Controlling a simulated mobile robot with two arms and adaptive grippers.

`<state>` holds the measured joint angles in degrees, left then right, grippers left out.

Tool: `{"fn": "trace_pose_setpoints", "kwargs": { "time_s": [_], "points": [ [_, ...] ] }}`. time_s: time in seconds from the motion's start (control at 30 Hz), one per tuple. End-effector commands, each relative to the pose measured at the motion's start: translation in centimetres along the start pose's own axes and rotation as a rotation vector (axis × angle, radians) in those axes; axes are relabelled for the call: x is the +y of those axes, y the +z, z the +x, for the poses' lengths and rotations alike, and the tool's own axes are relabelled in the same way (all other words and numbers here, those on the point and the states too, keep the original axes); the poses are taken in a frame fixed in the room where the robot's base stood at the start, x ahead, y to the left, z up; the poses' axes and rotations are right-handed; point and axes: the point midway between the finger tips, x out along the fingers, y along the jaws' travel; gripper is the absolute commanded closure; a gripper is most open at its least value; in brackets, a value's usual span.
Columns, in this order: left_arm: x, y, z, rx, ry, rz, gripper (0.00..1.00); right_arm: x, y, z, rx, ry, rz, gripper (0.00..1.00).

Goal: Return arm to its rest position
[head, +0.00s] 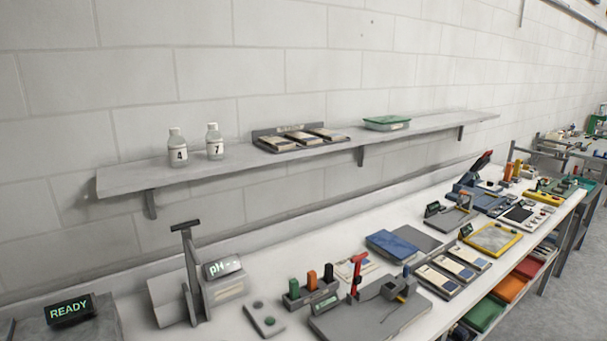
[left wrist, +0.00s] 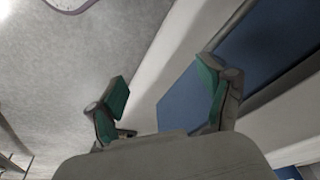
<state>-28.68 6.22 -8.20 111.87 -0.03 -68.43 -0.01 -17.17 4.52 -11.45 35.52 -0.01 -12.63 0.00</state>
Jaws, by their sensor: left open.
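My left gripper (left wrist: 163,100) shows in the left wrist view with its two green-padded fingers spread apart. It is open and nothing is between the fingers. Behind it are a grey floor (left wrist: 75,60), a pale edge or panel and a blue surface (left wrist: 180,100). Neither of my arms shows in the head view, and my right gripper is in no view.
The long white bench (head: 350,230) holds a pH display (head: 223,268), a READY display (head: 69,310), a grey fixture with a red lever (head: 357,272) and several trays.

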Motion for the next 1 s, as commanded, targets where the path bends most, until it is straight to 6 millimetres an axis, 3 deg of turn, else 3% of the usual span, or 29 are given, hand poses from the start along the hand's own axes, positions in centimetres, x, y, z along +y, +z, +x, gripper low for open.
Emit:
{"fn": "trace_pose_setpoints", "kwargs": {
  "time_s": [0.03,0.2,0.4,0.5,0.7,0.83,1.0],
  "points": [
    [0.1,1.3,3.4,-0.017,0.002,0.002,0.2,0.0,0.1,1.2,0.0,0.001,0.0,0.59],
    [0.6,6.4,13.1,-0.055,0.006,0.008,0.2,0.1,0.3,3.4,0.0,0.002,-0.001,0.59],
    [1.0,14.8,22.7,-0.101,0.012,0.019,0.2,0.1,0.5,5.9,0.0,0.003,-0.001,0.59],
    [1.1,19.2,26.1,-0.122,0.014,0.024,0.2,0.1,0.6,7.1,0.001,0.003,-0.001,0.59],
    [1.2,25.8,29.3,-0.148,0.016,0.032,0.2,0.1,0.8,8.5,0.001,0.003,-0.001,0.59],
    [1.1,27.6,29.8,-0.154,0.016,0.035,0.2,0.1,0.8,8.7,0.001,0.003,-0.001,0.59],
    [1.1,28.0,29.8,-0.155,0.016,0.035,0.2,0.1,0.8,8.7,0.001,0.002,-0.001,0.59]
  ]
}}
